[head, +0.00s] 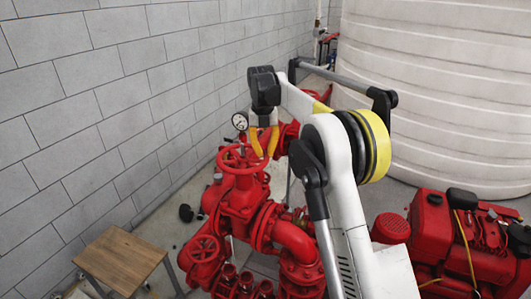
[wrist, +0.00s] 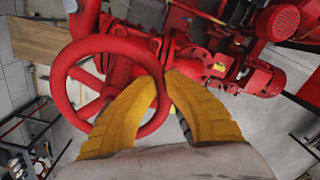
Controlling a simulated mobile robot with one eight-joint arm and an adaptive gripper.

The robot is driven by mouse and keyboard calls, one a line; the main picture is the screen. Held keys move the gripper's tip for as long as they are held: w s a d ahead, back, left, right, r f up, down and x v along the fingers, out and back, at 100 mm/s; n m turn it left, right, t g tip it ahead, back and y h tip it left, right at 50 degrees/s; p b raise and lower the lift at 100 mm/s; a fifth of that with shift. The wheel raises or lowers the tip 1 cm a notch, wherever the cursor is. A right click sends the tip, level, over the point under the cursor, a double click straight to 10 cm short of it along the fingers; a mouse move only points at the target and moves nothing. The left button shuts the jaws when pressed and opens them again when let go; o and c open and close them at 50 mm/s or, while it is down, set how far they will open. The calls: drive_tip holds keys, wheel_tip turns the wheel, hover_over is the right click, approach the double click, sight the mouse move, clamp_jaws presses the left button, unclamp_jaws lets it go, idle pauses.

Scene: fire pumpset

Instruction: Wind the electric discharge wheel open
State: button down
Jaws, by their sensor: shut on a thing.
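The red discharge wheel (head: 243,158) stands on top of a red valve left of centre in the head view. In the wrist view the same wheel (wrist: 73,85) fills the left half, with its spokes and hub showing. My gripper (head: 264,153) has yellow fingers that reach down to the right side of the wheel's rim. In the wrist view my gripper (wrist: 160,82) has one finger on each side of the rim's right part, shut on it. The exact contact at the fingertips is partly hidden.
A wooden stool (head: 122,257) stands at the lower left by the grey block wall (head: 110,90). A red engine (head: 455,240) is at the right, before a large white tank (head: 430,90).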

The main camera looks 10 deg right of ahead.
drive_tip(key=c, duration=1.3)
unclamp_jaws()
drive_tip(key=shift+w+a+f, duration=0.15)
drive_tip(key=shift+w, duration=0.05)
drive_tip(key=shift+c, duration=0.2)
drive_tip(key=shift+s, duration=0.1)
drive_tip(key=shift+r, duration=0.25)
wheel_tip(320, 180, up, 12)
drive_tip(key=shift+a+f, duration=0.15)
drive_tip(key=shift+a, duration=0.05)
